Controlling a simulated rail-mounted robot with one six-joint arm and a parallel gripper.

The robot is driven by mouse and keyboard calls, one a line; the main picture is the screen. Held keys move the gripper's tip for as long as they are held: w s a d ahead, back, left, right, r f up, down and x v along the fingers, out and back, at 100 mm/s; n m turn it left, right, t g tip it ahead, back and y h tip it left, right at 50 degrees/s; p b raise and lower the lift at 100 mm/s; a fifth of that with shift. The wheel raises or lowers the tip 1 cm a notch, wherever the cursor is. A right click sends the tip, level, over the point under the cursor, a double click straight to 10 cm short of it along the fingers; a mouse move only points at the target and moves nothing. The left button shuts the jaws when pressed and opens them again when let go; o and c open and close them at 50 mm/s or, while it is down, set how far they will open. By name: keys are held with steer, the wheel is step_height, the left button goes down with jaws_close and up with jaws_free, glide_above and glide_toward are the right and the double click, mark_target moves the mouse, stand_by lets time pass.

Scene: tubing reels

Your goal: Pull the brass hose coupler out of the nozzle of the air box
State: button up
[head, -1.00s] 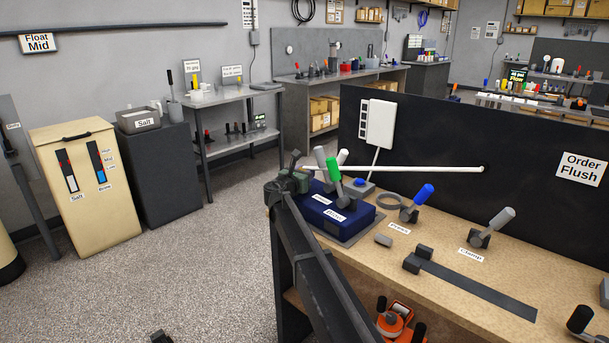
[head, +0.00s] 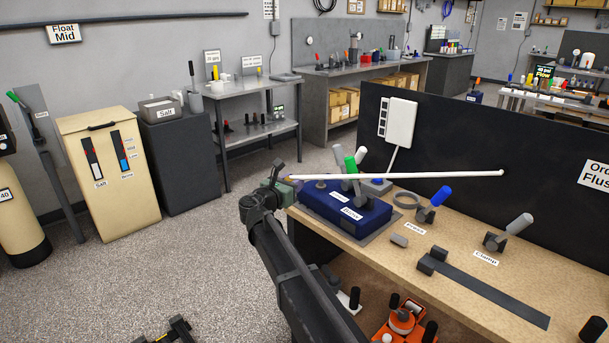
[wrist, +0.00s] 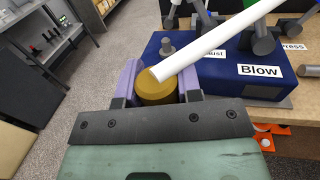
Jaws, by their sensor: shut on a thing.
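My gripper (wrist: 158,76) has its two purple fingers shut on the round brass hose coupler (wrist: 156,92) in the wrist view. A white tube (wrist: 208,47) runs from the coupler up to the right. The blue air box (wrist: 222,76), labelled "Blow", lies just beyond the coupler. A grey post (wrist: 167,46) stands on the box top behind it; I cannot tell if this is the nozzle. Any gap between coupler and box is not clear. In the head view my gripper (head: 287,182) is at the left end of the air box (head: 345,213), and the coupler is too small to make out.
Levers with green (head: 350,163) and blue (head: 442,195) handles stand on and beside the box on the workbench (head: 400,263). The tube crosses above them towards a black panel (head: 450,140). A grey ring (head: 407,198) lies behind. Floor left of the bench is open.

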steer(key=shift+s+a, duration=0.15)
steer(key=shift+s, duration=0.05)
steer(key=shift+r, duration=0.15)
steer(key=shift+r+p, duration=2.15)
steer(key=shift+p, duration=0.15)
